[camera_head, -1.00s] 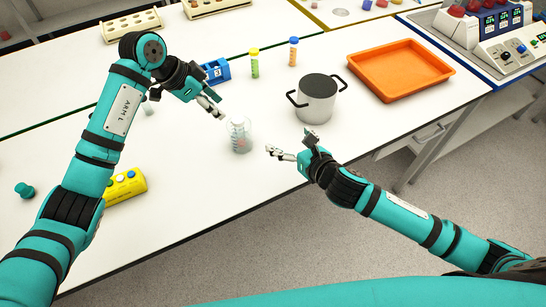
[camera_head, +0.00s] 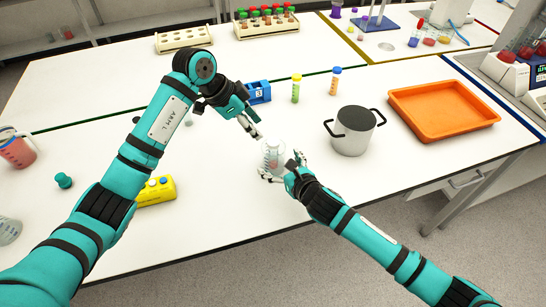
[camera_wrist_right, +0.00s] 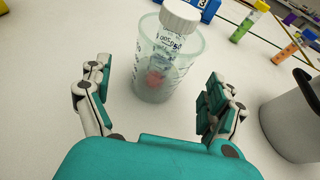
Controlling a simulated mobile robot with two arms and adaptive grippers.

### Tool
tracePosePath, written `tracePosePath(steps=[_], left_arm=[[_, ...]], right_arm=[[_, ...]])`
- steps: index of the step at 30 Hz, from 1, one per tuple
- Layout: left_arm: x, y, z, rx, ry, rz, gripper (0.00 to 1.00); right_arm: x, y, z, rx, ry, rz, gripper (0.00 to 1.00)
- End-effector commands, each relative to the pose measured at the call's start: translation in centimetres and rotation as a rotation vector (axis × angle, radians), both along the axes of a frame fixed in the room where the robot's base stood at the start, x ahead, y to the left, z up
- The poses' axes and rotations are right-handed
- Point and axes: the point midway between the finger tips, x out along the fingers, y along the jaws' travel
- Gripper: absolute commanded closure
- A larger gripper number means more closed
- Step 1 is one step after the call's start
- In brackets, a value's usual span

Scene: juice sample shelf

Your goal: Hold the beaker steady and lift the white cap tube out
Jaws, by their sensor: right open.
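The clear beaker (camera_head: 273,158) stands upright on the white table. In the right wrist view the beaker (camera_wrist_right: 152,82) holds a tube with a white cap (camera_wrist_right: 180,14), tilted slightly, with the cap above the rim and something reddish low inside. My right gripper (camera_head: 281,169) is open, its fingers either side of the beaker's near side; in the right wrist view both fingers (camera_wrist_right: 158,86) stand apart from the glass. My left gripper (camera_head: 256,127) is above and left of the beaker, holding nothing visible; its finger gap is too small to judge.
A steel pot (camera_head: 353,132) stands right of the beaker, with an orange tray (camera_head: 440,108) beyond it. A blue block (camera_head: 259,92), a green tube (camera_head: 296,88) and an orange tube (camera_head: 334,81) stand behind. A yellow button box (camera_head: 156,191) is at left.

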Motion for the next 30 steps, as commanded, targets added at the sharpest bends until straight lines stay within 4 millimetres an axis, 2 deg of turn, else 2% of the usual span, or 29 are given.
tracePosePath(steps=[3,9,21,23,30], left_arm=[[0.0,0.0,0.0,0.000,0.000,0.000,0.62],[0.0,0.0,0.0,0.000,0.000,0.000,0.62],[0.0,0.0,0.0,0.000,0.000,0.000,0.62],[0.0,0.0,0.0,0.000,0.000,0.000,0.62],[0.0,0.0,0.0,0.000,0.000,0.000,0.62]], right_arm=[[1.9,1.0,-0.8,0.002,0.001,-0.002,0.09],[3.8,2.0,-1.7,0.002,0.000,-0.002,0.09],[4.4,2.3,-2.0,0.001,0.000,0.000,0.09],[4.4,2.3,-2.1,0.000,0.000,-0.001,0.14],[4.4,2.3,-2.0,0.000,0.000,-0.001,0.45]])
